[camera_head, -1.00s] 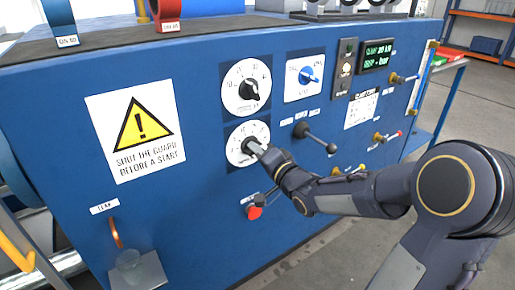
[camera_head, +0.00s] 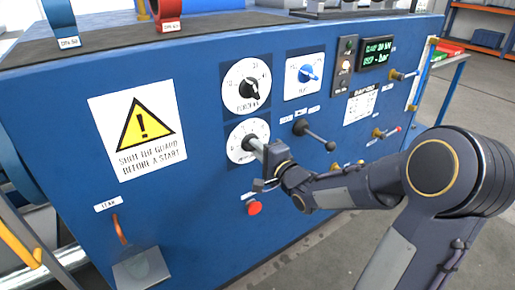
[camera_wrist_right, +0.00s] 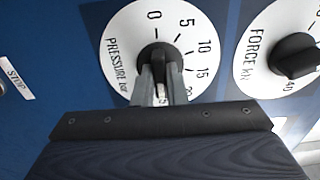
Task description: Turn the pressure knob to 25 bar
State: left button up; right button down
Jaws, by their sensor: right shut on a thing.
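The pressure dial (camera_head: 236,153) is the lower white round dial on the blue panel. In the right wrist view the dial (camera_wrist_right: 118,70) reads "PRESSURE bar", with 0, 5, 10 and 15 visible and the larger numbers partly hidden by the fingers. Its black pressure knob (camera_wrist_right: 157,53) sits at the centre. My right gripper (camera_wrist_right: 157,78) is shut on this knob, one finger on each side. In the head view the right gripper (camera_head: 256,146) reaches the dial from the lower right. The knob's exact pointer reading is hard to tell. My left gripper is out of view.
The force dial (camera_head: 232,96) sits just above, with a blue selector knob (camera_head: 308,73) to its right. A black lever (camera_head: 316,136) projects right of the pressure dial. A red stop button (camera_head: 254,208) is below. A green display (camera_head: 378,52) shows dashes before "bar".

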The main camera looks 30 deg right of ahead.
jog(key=shift+f, duration=0.1)
jog(key=c, duration=1.5)
grip_release()
jog(key=shift+o, duration=0.2)
jog(key=s+p, duration=0.1)
jog(key=s, duration=0.6)
jog(key=shift+s+d, duration=0.3)
jog(key=shift+s, duration=0.1)
